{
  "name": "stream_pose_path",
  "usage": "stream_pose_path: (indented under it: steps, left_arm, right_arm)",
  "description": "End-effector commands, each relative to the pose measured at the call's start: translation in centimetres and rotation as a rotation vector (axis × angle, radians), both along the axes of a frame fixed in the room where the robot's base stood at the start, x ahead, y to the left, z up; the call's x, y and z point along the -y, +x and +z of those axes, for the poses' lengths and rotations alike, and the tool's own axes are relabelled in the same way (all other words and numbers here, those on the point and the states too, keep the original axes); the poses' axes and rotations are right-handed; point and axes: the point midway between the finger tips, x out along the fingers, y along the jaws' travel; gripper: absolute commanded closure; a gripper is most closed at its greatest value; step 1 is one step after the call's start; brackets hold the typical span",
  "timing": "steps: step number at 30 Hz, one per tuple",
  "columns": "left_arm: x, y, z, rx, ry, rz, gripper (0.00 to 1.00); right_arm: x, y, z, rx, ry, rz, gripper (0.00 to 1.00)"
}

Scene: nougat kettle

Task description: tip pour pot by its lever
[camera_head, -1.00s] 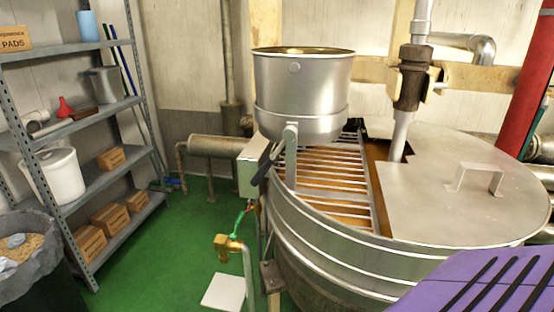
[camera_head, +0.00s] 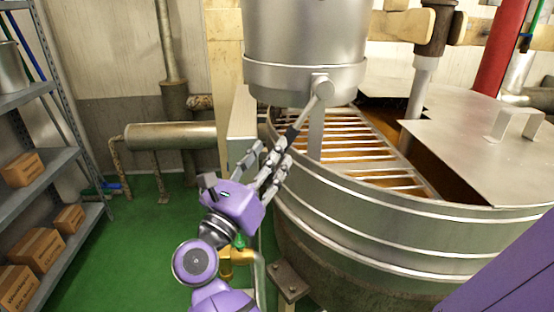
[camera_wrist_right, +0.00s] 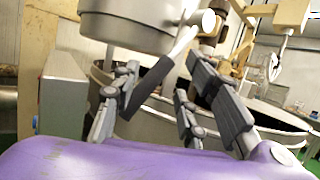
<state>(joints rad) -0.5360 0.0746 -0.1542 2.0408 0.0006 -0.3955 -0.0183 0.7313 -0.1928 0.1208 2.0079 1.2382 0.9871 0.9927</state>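The steel pour pot (camera_head: 305,50) hangs above the slatted grate of a large kettle (camera_head: 400,215); it looks upright, its top cut off in the head view. Its lever (camera_head: 312,103) slants down and left from a round pivot on the pot's side. The lever's dark grip shows in the right wrist view (camera_wrist_right: 150,80). My right gripper (camera_head: 273,150) is at the lever's lower end. In the right wrist view its fingers (camera_wrist_right: 163,68) stand apart, with the grip between them; I cannot tell if they touch it. My left gripper is out of view.
A flat steel lid (camera_head: 470,140) with a handle covers the kettle's right part. A brass tap (camera_head: 238,258) sits below my right gripper. A shelf with boxes (camera_head: 35,250) stands at left. The green floor (camera_head: 140,250) between is clear.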

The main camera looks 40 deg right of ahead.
Motion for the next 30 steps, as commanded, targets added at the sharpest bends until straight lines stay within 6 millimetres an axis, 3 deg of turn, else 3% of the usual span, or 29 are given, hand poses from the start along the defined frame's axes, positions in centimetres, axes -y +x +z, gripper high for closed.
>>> stream_pose_path:
  steps: [3,9,13,24,30]
  left_arm:
    - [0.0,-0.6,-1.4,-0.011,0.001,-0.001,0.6]
    - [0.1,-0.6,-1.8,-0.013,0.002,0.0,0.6]
    - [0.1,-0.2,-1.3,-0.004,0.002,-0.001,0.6]
    - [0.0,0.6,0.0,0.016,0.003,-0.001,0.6]
    - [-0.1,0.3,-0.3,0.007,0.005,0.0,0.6]
  right_arm:
    - [0.2,0.7,-0.9,0.195,0.272,0.003,0.6]
    - [-0.1,1.5,-1.6,0.34,0.495,0.006,0.6]
    - [0.8,1.9,-1.4,0.355,0.516,0.006,0.6]
    - [6.0,3.8,-1.3,0.353,0.512,0.006,0.6]
    - [7.0,4.2,-1.5,0.351,0.513,0.007,0.6]
